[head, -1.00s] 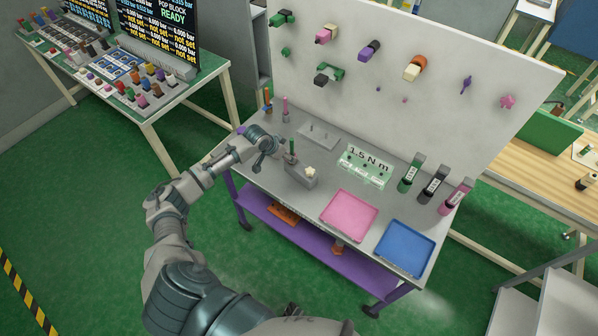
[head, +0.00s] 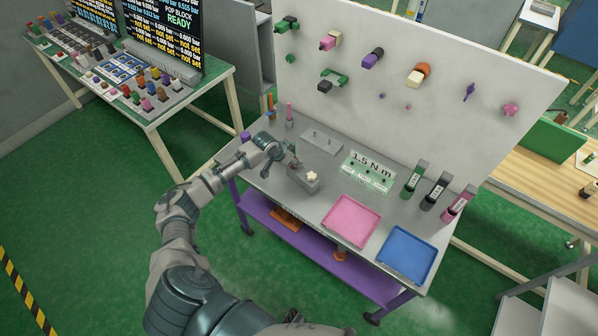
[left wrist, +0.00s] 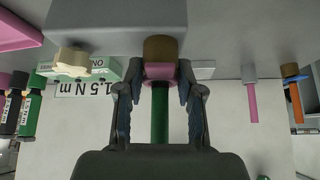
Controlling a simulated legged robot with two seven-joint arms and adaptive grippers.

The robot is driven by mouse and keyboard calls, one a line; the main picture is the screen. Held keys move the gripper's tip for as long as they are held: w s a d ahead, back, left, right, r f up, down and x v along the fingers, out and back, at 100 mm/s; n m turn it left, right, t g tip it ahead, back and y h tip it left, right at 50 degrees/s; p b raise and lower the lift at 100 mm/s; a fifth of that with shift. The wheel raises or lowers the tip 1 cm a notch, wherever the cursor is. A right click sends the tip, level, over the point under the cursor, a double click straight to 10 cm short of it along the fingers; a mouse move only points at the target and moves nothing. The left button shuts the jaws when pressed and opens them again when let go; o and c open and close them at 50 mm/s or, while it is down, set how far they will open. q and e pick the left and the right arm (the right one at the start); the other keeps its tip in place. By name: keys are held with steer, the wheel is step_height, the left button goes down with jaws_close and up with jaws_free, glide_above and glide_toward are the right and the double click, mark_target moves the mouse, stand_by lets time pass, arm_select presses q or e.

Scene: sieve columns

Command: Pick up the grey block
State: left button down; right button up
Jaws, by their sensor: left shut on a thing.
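The grey block (head: 301,181) lies on the grey workbench, with a cream star-shaped knob (head: 312,176) at its right end. In the left wrist view the grey block (left wrist: 112,17) shows upside down at the top, with a brass ring (left wrist: 160,48) on it. A fitting with a pink collar (left wrist: 160,71) and a green rod (left wrist: 160,112) stands out from the ring. My left gripper (left wrist: 160,80) is shut on this fitting, its fingers on both sides of the collar. In the head view the left gripper (head: 288,160) is at the block's left end. My right gripper is not in view.
A pink tray (head: 351,243) and a blue tray (head: 405,279) lie right of the block. A flat grey plate (head: 321,141) and a green 1.5 N m panel (head: 367,171) lie behind it. Thin orange and pink tools stand at the bench's left corner. A white board rises behind.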

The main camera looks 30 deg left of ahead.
arm_select(q)
steer(key=shift+s+f, duration=0.25)
steer(key=shift+f, duration=0.2)
steer(key=shift+r, duration=0.1)
steer(key=shift+d+r, duration=0.2)
steer(key=shift+r, duration=0.05)
steer(key=shift+w+d+r, duration=0.1)
steer(key=shift+w+r, duration=0.05)
steer(key=shift+r, duration=0.5)
steer(key=shift+w+r, duration=0.1)
steer(key=shift+r, duration=0.5)
steer(key=shift+s+r, duration=0.2)
steer(key=shift+r, duration=0.1)
steer(key=s+d, duration=0.2)
steer(key=s, duration=0.5)
steer(key=s+d+r, duration=0.1)
steer(key=s+d, duration=0.2)
steer(key=s, duration=0.4)
steer(key=shift+s+d+r, duration=0.25)
steer(key=shift+s+r, duration=0.05)
steer(key=shift+s, duration=0.05)
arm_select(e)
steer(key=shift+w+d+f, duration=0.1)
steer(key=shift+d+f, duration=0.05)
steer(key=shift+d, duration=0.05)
